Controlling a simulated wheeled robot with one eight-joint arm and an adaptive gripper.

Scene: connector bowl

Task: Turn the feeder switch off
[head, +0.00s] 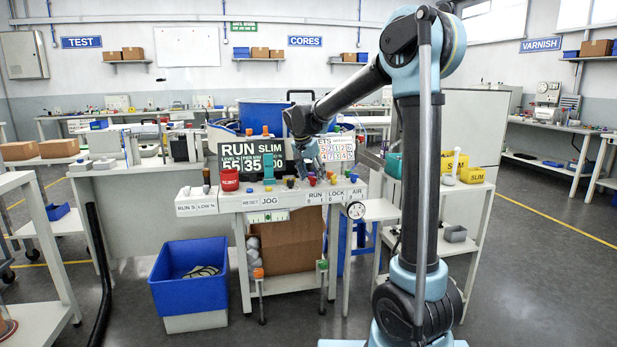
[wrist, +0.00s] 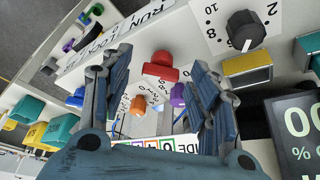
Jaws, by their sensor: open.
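My gripper (wrist: 158,82) is open, with one finger on each side of the wrist view. A red knob (wrist: 160,67) on the pale panel shows between the fingertips; I cannot tell whether they touch it. An orange knob (wrist: 138,104) and a purple knob (wrist: 177,96) show below it, between the fingers. No feeder label is readable, so I cannot tell which control is the feeder switch. In the head view my gripper (head: 303,160) hangs low over the control bench (head: 285,200), in front of the dark display (head: 250,160); its fingertips are hard to make out.
A black dial (wrist: 245,28) and a yellow-framed block (wrist: 247,68) stand right of the fingers. RUN and LOCK labels line the bench's front. A red cup (head: 229,180) is at the bench's left. Yellow bins (head: 472,175) are at right.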

